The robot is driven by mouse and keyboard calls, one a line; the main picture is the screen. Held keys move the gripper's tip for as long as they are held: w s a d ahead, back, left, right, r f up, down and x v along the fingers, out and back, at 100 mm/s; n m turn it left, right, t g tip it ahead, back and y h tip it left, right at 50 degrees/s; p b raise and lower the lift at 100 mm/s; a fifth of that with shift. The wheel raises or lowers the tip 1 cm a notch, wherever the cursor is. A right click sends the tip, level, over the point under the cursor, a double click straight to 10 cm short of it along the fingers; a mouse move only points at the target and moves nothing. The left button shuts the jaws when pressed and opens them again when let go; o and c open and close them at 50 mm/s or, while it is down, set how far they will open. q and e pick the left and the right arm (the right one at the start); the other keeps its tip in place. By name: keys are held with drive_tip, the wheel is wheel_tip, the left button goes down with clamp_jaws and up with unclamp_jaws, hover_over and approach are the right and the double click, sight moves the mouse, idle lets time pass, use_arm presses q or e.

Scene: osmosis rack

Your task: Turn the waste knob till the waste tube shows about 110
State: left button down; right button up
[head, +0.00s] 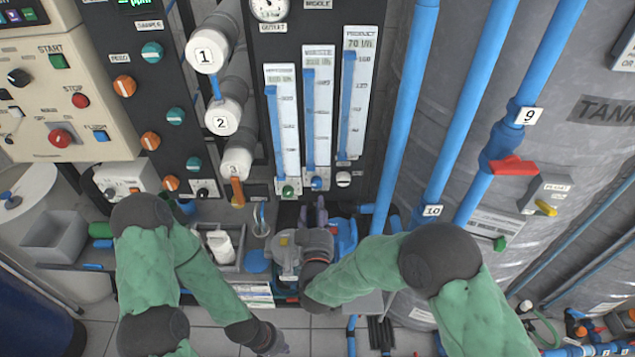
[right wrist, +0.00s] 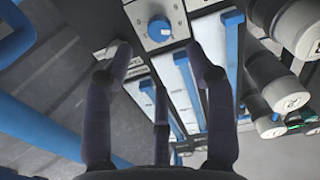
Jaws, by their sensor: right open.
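Three upright gauge tubes hang on the dark panel in the head view: a left tube (head: 283,125), a middle tube (head: 318,115) and a right tube (head: 354,100) labelled PRODUCT, 70 l/h. The left and middle labels are too blurred to read, so I cannot tell which is waste. Below them are a green knob (head: 288,191), a blue knob (head: 316,183) and a white knob (head: 344,179). My right gripper (head: 313,212) is open and empty just below the knobs. The right wrist view shows a blue knob (right wrist: 160,29) ahead of its spread fingers, apart from them. My left gripper (head: 272,344) is low, its fingers unclear.
Numbered white cylinders (head: 222,117) stand left of the tubes. Blue pipes (head: 405,110) and a grey tank (head: 590,160) are on the right.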

sight(316, 186)
drive_tip(key=w+b, duration=0.1)
drive_tip(key=w, duration=0.8)
drive_tip(key=shift+w+b, duration=0.25)
drive_tip(key=shift+b, duration=0.15)
clamp_jaws()
